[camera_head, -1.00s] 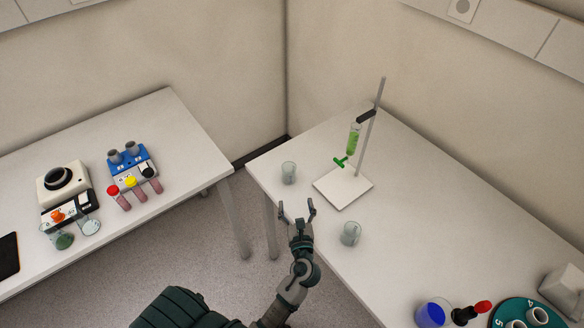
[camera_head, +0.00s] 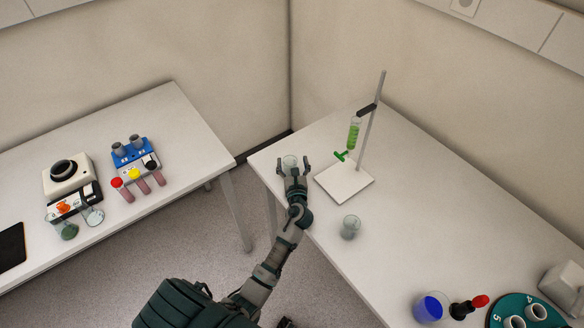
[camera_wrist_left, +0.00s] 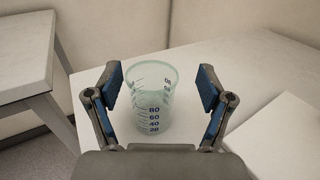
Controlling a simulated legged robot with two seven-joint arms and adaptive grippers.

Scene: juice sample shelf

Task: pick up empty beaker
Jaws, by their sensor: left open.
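A clear empty beaker (camera_head: 290,161) stands upright near the left corner of the right table. In the left wrist view the beaker (camera_wrist_left: 154,98) shows blue volume marks and sits between the two open fingers, with a gap on each side. My left gripper (camera_head: 293,165) is open, with its fingertips on either side of this beaker. In the wrist view the left gripper (camera_wrist_left: 161,90) shows blue pads. A second clear beaker (camera_head: 350,227) stands on the same table, nearer and to the right. My right gripper is not in view.
A stand (camera_head: 345,181) with a white base, a rod and a green-filled burette is just right of the gripper. A flask with blue liquid (camera_head: 430,308) is at the lower right. The left table (camera_head: 175,115) holds a blue rack (camera_head: 134,153) and a white device (camera_head: 68,178).

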